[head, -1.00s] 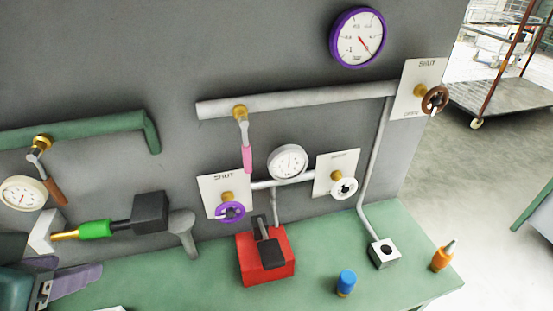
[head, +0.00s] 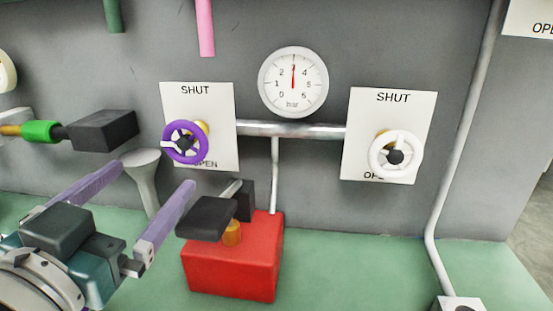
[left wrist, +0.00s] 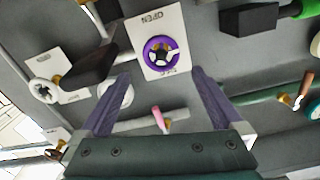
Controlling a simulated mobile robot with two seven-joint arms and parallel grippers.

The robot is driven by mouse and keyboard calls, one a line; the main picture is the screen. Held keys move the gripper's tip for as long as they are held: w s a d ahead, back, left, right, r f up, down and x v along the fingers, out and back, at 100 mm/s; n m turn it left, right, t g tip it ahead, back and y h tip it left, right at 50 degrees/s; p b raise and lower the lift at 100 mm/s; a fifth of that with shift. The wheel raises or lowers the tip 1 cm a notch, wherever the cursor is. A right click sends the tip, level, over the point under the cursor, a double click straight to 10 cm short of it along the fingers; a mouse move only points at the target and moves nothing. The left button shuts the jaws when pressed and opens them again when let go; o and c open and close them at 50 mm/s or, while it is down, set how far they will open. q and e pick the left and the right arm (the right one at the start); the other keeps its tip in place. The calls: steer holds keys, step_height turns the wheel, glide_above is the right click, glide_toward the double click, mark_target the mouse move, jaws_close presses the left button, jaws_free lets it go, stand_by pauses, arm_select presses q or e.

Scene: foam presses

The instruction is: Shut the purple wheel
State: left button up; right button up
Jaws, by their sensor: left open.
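The purple wheel (head: 185,142) sits on a brass stem in front of a white plate (head: 222,120) marked SHUT at the top and OPEN at the bottom. A pale mark shows at the left of its rim. My left gripper (head: 155,177) is open and empty, below and left of the wheel, its two fingers pointing towards the wall. In the left wrist view, where the plate is upside down, the purple wheel (left wrist: 160,55) lies just beyond the gap between the fingertips (left wrist: 158,76). The fingers look apart from the wheel. My right gripper is not in view.
A red box (head: 235,268) with a black lever (head: 207,218) stands right of my left gripper, below the wheel. A white wheel (head: 397,155) is to the right, a gauge (head: 293,82) between. A black block (head: 103,131) and grey funnel shape (head: 143,170) are at left.

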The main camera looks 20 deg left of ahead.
mark_target(183, 145)
arm_select(q)
steer(key=p+x, duration=0.1)
steer(key=x, duration=0.3)
steer(key=p+x, duration=0.2)
steer(key=x, duration=0.2)
steer(key=shift+w+a+r, duration=0.15)
steer(key=shift+w+r, duration=0.05)
steer(key=shift+w, duration=0.15)
steer(key=shift+w+a+f, duration=0.1)
steer(key=shift+w, duration=0.4)
steer(key=c, duration=1.1)
